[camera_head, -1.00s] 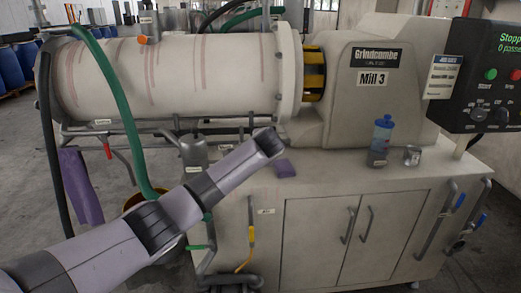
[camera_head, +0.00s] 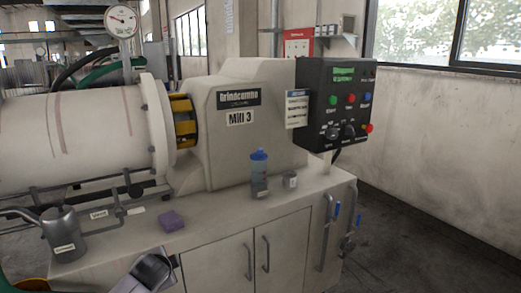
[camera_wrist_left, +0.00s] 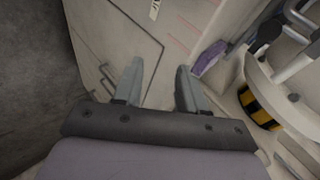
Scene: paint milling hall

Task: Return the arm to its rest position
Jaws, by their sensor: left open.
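My left arm shows in the head view only as a grey and lilac piece at the bottom edge, in front of the cabinet. In the left wrist view my left gripper (camera_wrist_left: 158,72) has its two fingers apart, with nothing between them. The fingers point toward the pale cabinet of the mill (camera_head: 240,125). My right arm and gripper are not in view.
The counter (camera_head: 225,212) holds a purple sponge-like block (camera_head: 172,221), a blue-capped bottle (camera_head: 259,175), a small metal cup (camera_head: 290,180) and a grey can (camera_head: 64,234). A control box (camera_head: 335,105) juts out at right. Open floor (camera_head: 425,235) lies right of the cabinet.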

